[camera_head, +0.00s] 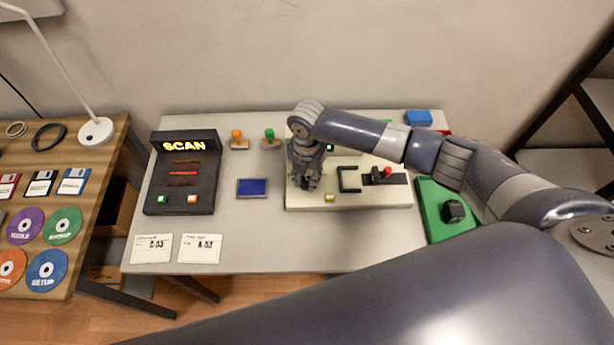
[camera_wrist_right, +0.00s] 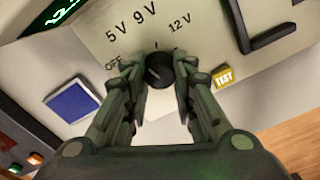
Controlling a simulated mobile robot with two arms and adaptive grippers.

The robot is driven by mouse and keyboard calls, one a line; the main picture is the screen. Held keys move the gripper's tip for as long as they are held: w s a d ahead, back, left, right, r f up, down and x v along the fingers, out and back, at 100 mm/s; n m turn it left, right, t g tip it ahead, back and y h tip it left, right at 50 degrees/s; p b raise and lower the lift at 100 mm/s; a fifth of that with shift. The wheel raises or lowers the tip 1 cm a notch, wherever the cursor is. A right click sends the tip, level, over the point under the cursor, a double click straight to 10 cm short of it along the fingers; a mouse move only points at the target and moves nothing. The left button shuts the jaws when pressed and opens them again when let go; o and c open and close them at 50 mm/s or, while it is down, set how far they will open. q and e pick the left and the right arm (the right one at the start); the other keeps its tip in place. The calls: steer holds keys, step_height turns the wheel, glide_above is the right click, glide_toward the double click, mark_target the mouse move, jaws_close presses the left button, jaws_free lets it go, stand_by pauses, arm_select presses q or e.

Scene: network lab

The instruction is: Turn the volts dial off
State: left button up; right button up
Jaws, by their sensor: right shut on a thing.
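The volts dial (camera_wrist_right: 159,72) is a small black round knob on a cream panel (camera_wrist_right: 205,28), which also shows in the head view (camera_head: 370,200). The printed labels OFF, 5 V, 9 V and 12 V run around the dial. My right gripper (camera_wrist_right: 158,78) is shut on the dial, one finger on each side. The dial's pointer is too small to read surely. In the head view my right gripper (camera_head: 305,182) points down at the panel's left part and hides the dial. My left gripper is not in view.
The panel also carries a yellow TEST button (camera_wrist_right: 225,76), a black bracket (camera_head: 347,180) and a red-topped lever (camera_head: 387,172). A blue pad (camera_head: 252,188) and a black SCAN box (camera_head: 183,172) stand to the left. A green board (camera_head: 440,225) lies right.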

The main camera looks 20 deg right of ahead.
mark_target(307, 181)
steer(key=n, duration=0.4)
steer(key=shift+n+b, duration=0.35)
steer(key=shift+n, duration=0.05)
steer(key=n+b, duration=0.1)
steer(key=n, duration=0.4)
steer(key=shift+n, duration=0.3)
steer(key=o, duration=1.1)
step_height(307, 181, up, 12)
stand_by(0.4)
